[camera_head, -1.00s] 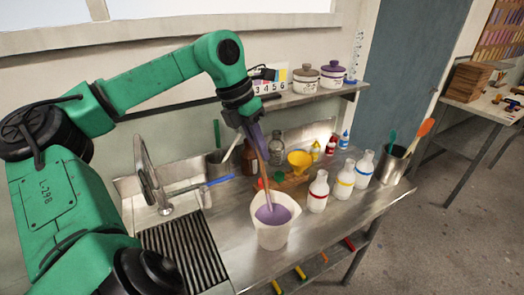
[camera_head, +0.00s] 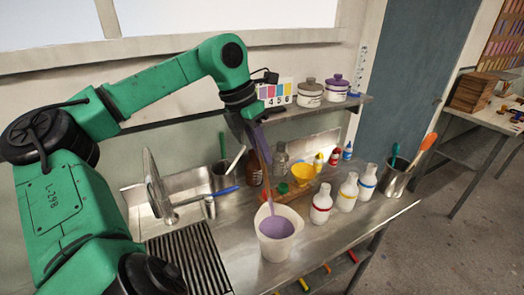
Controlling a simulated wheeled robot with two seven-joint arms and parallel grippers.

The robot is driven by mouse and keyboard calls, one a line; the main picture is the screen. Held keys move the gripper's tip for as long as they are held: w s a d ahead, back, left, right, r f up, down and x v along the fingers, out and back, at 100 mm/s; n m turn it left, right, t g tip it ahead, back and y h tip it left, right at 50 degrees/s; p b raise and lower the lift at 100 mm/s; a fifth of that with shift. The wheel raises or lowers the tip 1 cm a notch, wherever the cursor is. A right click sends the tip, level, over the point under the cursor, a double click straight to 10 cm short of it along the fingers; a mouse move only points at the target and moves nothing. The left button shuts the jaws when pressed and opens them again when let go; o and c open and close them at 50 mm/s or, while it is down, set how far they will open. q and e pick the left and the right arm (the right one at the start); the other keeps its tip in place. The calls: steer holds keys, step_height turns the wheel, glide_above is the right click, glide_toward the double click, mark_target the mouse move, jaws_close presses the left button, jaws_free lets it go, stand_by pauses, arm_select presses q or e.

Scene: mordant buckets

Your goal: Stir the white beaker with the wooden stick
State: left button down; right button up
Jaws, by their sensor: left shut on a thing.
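The white beaker (camera_head: 277,250) stands upright on the steel counter and holds purple liquid (camera_head: 276,227). My left gripper (camera_head: 261,146) is above and behind the beaker, pointing down, shut on the wooden stick (camera_head: 266,180). The stick hangs steeply down and its lower part, which looks purple, reaches into the beaker. Its tip is hidden in or behind the liquid; I cannot tell how deep it sits. My right gripper is not in view.
Several white bottles (camera_head: 346,192) stand right of the beaker, with a steel can of tools (camera_head: 395,178) beyond. A yellow funnel (camera_head: 303,171) and brown bottle (camera_head: 253,170) are behind. A sink with a tap (camera_head: 157,186) and a ribbed drainer (camera_head: 185,262) lie left.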

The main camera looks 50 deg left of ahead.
arm_select(q)
step_height(320, 180, up, 11)
steer(key=p, duration=1)
steer(key=shift+r, duration=0.1)
